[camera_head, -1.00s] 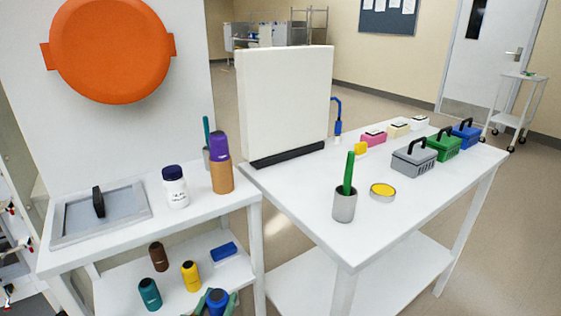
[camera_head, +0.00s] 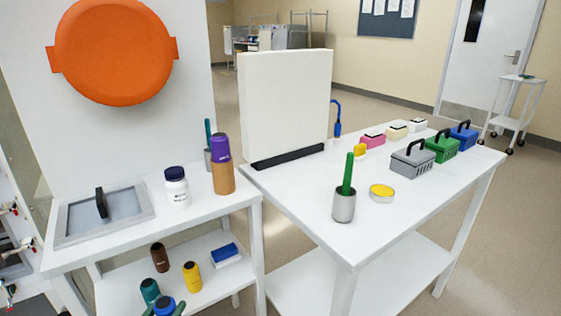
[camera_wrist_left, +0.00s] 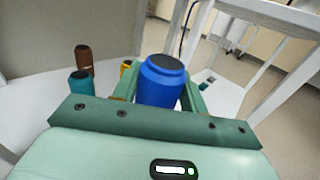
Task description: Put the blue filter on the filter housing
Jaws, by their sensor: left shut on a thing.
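The blue filter (camera_head: 164,304), a round canister with a darker cap, is upright in my left gripper (camera_head: 163,311) at the bottom edge of the head view. In the left wrist view the blue filter (camera_wrist_left: 162,82) sits between the green fingers of the left gripper (camera_wrist_left: 160,92), which is shut on it. No part is clearly recognisable as the filter housing; a tan cylinder (camera_head: 223,180) with a purple canister (camera_head: 220,147) on top stands on the left table and may be it. My right gripper is not in view.
On the lower shelf (camera_head: 215,283) stand brown (camera_head: 160,258), yellow (camera_head: 192,277) and teal (camera_head: 149,291) canisters and a blue-and-white block (camera_head: 225,254). A white bottle (camera_head: 176,188) and a grey framed panel (camera_head: 128,213) are on the left tabletop, with bare surface between.

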